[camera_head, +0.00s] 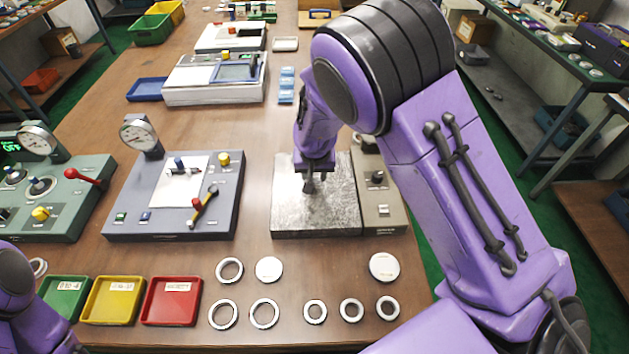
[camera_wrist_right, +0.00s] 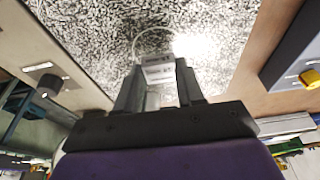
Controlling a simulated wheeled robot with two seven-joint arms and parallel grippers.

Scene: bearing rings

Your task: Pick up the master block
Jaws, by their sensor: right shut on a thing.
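My right gripper (camera_head: 309,184) is over the grey speckled plate (camera_head: 335,222) in the head view, its fingers pointing down. In the right wrist view the right gripper (camera_wrist_right: 160,88) is shut on a small light block with printed labels, the master block (camera_wrist_right: 158,72). The speckled plate (camera_wrist_right: 95,35) fills the background there, with a faint circle outline on it beyond the block. I cannot tell whether the block touches the plate. In the head view the block is too small to make out. Only part of my left arm shows at the lower left; its gripper is out of frame.
Several metal rings (camera_head: 314,311) and white discs (camera_head: 383,267) lie along the front. Green (camera_head: 65,299), yellow (camera_head: 112,300) and red (camera_head: 172,301) trays stand front left. A dial-gauge station (camera_head: 128,190) is left of the plate, a grey control box (camera_head: 385,205) right of it.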

